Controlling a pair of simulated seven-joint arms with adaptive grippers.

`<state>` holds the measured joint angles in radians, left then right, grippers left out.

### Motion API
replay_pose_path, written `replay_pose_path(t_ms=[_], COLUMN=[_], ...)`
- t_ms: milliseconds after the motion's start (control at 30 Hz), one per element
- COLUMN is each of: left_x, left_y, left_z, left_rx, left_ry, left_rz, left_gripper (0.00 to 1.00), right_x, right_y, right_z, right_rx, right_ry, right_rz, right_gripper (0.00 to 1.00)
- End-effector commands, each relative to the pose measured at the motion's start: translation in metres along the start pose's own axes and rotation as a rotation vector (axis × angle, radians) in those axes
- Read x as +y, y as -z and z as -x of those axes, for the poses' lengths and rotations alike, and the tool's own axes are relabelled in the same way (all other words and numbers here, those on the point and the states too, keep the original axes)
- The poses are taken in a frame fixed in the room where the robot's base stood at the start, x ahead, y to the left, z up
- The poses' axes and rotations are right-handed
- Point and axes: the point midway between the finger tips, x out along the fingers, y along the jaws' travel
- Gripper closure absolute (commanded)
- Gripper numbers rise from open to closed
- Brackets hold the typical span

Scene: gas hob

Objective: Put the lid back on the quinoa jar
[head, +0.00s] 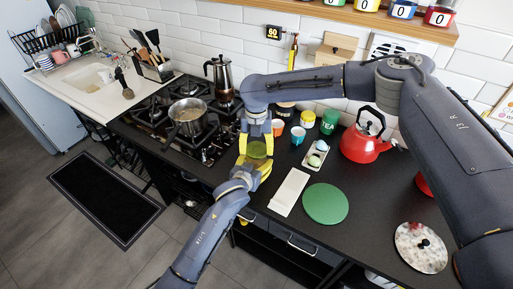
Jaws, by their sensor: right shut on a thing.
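My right gripper (257,143) reaches down over the counter beside the hob, its yellow fingers shut on a round green piece (258,149) that looks like the jar's lid. My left gripper (257,170) comes up from below, close under and in front of that piece. Its yellow fingers show only in part, and I cannot tell whether they are closed on the jar. The quinoa jar's body is not clearly visible. The grippers hide that spot, and no quinoa label is readable.
A steel pot (188,116) and moka pot (222,78) stand on the hob at left. An orange cup (278,127), blue cup (297,135), green tea tin (330,121) and red kettle (365,147) stand at right. A white board (289,192) and green round mat (325,204) lie in front.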

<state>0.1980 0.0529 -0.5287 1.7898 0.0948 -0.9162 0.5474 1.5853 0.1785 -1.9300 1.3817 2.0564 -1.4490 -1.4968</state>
Motion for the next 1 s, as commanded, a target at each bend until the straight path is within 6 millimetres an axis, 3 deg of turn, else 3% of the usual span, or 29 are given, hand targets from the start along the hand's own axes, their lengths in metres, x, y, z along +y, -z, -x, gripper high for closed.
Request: replay_pose_path(t_ms=[1000], left_x=[-0.0004], left_y=[-0.0017], left_z=[0.0], left_rx=[-0.003], left_ry=[0.001], left_rz=[0.001], left_gripper=[1.0], right_x=[-0.0004], right_y=[-0.0002], right_z=[-0.0015], right_rx=[0.002], right_ry=[0.005], right_rz=[-1.576], right_gripper=[0.73])
